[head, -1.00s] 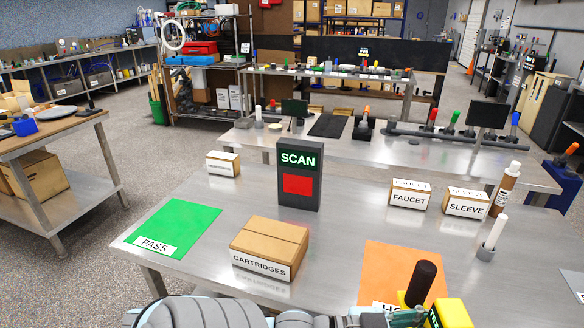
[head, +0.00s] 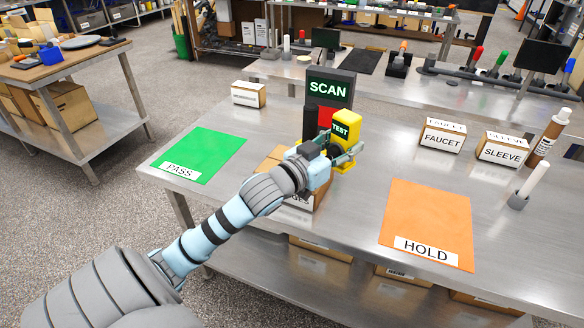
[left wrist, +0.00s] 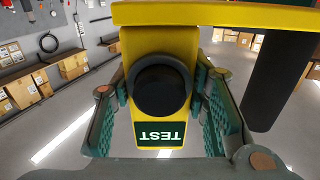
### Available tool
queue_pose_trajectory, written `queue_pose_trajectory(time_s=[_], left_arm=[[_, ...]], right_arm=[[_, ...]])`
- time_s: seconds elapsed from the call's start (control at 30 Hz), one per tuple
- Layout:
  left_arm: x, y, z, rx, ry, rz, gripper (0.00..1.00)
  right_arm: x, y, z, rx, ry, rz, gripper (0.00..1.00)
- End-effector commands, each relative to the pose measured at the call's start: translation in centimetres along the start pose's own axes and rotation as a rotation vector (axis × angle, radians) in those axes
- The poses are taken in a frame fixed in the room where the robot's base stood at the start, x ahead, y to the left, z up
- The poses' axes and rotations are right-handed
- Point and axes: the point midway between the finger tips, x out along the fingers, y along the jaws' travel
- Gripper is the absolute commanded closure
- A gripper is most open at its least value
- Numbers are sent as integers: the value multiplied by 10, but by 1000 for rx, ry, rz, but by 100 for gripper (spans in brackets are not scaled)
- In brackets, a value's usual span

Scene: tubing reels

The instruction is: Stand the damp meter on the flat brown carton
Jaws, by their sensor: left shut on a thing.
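The damp meter is yellow, with a lit TEST display and a black knob; its yellow body (head: 347,131) is in the head view and fills the left wrist view (left wrist: 160,42). A black cylinder beside the body shows in both views. My left gripper (head: 338,157) is shut on the meter, one finger on each side of it in the left wrist view. The flat brown carton (head: 268,164), labelled CARTRIDGES, lies largely hidden behind my left arm and gripper. The meter appears above the carton's right part; the gap between them cannot be seen. My right gripper is out of view.
The dark SCAN stand (head: 332,88) is close behind the meter. A green PASS mat (head: 205,150) lies left and an orange HOLD mat (head: 428,212) right, both bare. FAUCET (head: 442,137) and SLEEVE (head: 503,149) boxes stand at the right.

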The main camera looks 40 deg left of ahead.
Motion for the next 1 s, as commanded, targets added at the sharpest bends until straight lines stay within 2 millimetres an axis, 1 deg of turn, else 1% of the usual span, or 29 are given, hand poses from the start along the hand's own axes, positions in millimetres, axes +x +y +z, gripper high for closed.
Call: queue_pose_trajectory(time_s=[0.03, 0.1, 0.2, 0.3, 0.37, 0.4, 0.47, 0.57, 0.6, 0.7, 0.8, 0.87, 0.93, 1.0], left_arm=[[14, -23, -12, 3, 13, -73, 94], [28, -56, -33, 2, 13, -182, 94], [37, -92, -60, 0, 9, -306, 94], [39, -114, -77, 0, 6, -383, 94], [39, -120, -78, 0, 2, -406, 94], [39, -123, -73, 1, 0, -414, 94], [39, -124, -58, 2, -4, -418, 94], [39, -123, -20, 3, -7, -416, 94], [39, -123, -4, 1, -6, -415, 94], [39, -123, 31, 2, -4, -414, 94], [39, -122, 53, 3, -2, -413, 94], [39, -122, 59, 4, -1, -413, 94], [39, -122, 70, 2, 0, -412, 94], [39, -122, 88, 2, -3, -412, 94]], right_arm=[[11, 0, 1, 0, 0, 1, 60], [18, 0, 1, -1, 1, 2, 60], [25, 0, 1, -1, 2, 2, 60], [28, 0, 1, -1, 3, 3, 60], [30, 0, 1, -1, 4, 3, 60], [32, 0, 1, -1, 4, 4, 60], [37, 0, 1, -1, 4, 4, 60], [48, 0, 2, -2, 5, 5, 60], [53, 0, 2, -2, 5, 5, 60], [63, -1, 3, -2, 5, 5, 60], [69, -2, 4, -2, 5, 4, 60], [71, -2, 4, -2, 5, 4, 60], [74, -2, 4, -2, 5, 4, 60], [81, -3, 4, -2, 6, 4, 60]])
